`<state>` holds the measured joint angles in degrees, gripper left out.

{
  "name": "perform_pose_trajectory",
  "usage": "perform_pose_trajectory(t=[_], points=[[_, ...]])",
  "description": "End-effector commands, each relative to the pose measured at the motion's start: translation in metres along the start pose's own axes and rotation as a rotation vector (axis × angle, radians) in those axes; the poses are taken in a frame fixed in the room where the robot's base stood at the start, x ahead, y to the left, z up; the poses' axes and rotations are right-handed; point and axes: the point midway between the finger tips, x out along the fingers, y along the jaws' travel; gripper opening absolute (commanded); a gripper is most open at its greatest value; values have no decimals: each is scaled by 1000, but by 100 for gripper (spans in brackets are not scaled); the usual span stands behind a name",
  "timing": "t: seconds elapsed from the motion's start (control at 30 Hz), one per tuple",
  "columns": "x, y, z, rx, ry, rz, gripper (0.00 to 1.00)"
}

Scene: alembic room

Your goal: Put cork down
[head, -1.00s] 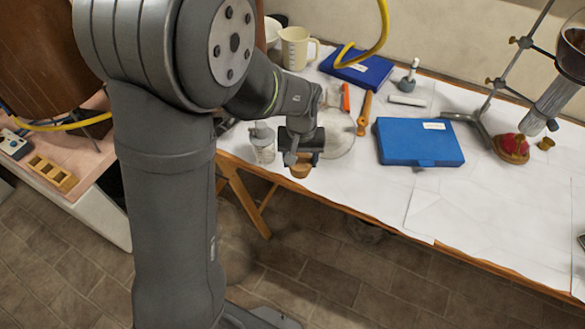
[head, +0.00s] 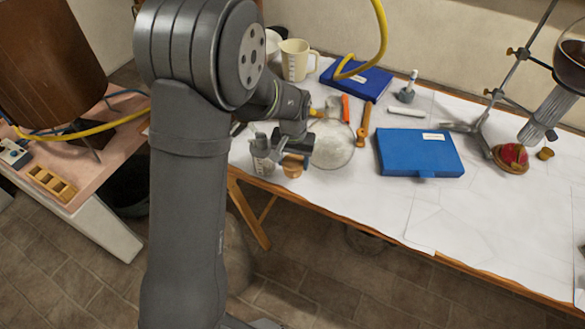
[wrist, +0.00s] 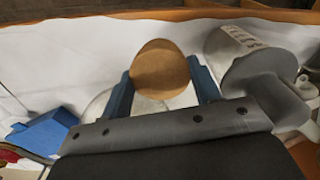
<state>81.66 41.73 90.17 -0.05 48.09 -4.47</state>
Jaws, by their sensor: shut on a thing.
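The cork (head: 292,168) is a tan, round stopper, held by my gripper (head: 294,157) near the front left edge of the white-covered table. In the wrist view the cork (wrist: 159,68) sits between the two blue fingertips (wrist: 161,88), which are shut on it from both sides. A glass flask (head: 333,143) lies behind and to the right of the gripper in the head view. A grey-capped labelled bottle (head: 262,153) stands just left of the cork; it also shows close to the right finger in the wrist view (wrist: 238,45). Whether the cork touches the table cannot be told.
A blue case (head: 418,153) lies right of the gripper, with a wooden-handled tool (head: 363,125) behind. A stand with a glass vessel (head: 550,105) is at the right. A beaker (head: 295,60) is at the back. The front middle and right of the table are clear.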

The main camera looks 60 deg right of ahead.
Motion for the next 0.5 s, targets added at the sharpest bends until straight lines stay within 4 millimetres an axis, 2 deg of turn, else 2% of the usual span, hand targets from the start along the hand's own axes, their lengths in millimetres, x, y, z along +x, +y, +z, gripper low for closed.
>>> perform_pose_trajectory(t=[0.17, 0.33, 0.5], points=[[11, -3, -1, 1, -3, 0, 29], [37, -2, -1, 0, -3, 0, 29], [42, -2, -2, 0, 0, 0, 29]])
